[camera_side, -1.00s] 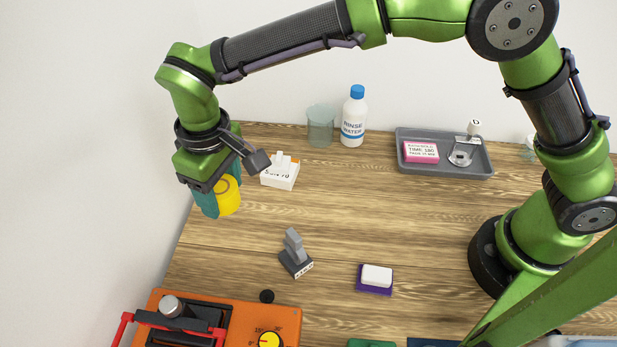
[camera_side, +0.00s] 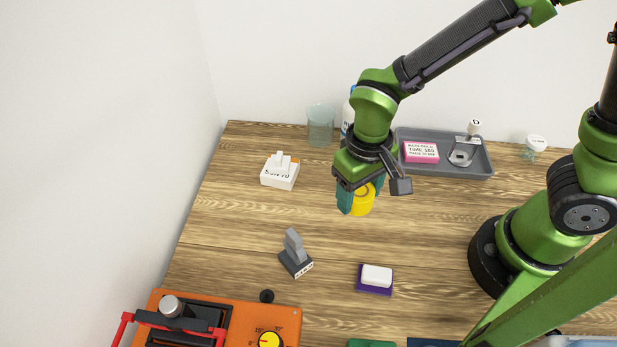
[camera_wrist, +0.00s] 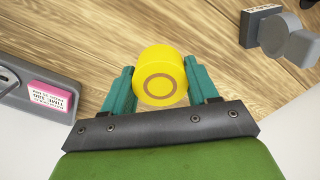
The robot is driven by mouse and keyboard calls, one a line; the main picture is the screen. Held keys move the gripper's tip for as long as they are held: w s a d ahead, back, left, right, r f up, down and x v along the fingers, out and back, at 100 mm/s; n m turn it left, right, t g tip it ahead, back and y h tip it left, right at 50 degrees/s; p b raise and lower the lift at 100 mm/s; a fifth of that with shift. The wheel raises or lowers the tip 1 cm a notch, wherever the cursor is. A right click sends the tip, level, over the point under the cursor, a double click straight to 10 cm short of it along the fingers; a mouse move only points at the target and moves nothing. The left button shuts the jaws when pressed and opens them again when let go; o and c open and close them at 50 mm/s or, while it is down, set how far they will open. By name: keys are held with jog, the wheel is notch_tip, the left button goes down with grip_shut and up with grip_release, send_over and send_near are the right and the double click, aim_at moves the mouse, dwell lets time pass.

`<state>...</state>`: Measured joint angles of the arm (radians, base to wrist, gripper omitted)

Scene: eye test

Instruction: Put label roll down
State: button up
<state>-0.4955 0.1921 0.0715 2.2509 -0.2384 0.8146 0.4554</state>
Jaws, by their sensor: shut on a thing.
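The label roll (camera_side: 361,200) is a yellow cylinder with a brown ring on its end face. My gripper (camera_side: 359,197) has teal fingers and is shut on the roll. In the wrist view the roll (camera_wrist: 160,76) sits between the two fingertips (camera_wrist: 161,84), with its ringed end toward the camera. In the side view the roll appears held above the wooden table (camera_side: 240,225); the exact height is hard to tell. Part of the roll is hidden by the near finger.
A grey tray (camera_side: 468,172) with a pink box (camera_side: 420,152) stands at the back right. A white block (camera_side: 279,174), a beaker (camera_side: 320,126), a grey stand (camera_side: 294,253), a purple pad with a white block (camera_side: 376,276) and an orange device (camera_side: 284,319) surround clear wood.

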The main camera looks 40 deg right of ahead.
aim_at(353, 222)
jog(key=shift+f, duration=2.9)
jog(key=shift+f, duration=0.15)
jog(key=o, duration=1.1)
jog(key=shift+c, duration=0.2)
notch_tip(353, 222, up, 12)
jog(key=shift+r, duration=0.1)
jog(key=s+d+r+m+t+y, duration=0.2)
jog(key=d+r+t, duration=0.5)
jog(key=d+r, duration=0.4)
jog(key=shift+s+d+r+m, duration=0.2)
jog(key=shift+d+r+m, duration=0.25)
jog(key=shift+d, duration=0.6)
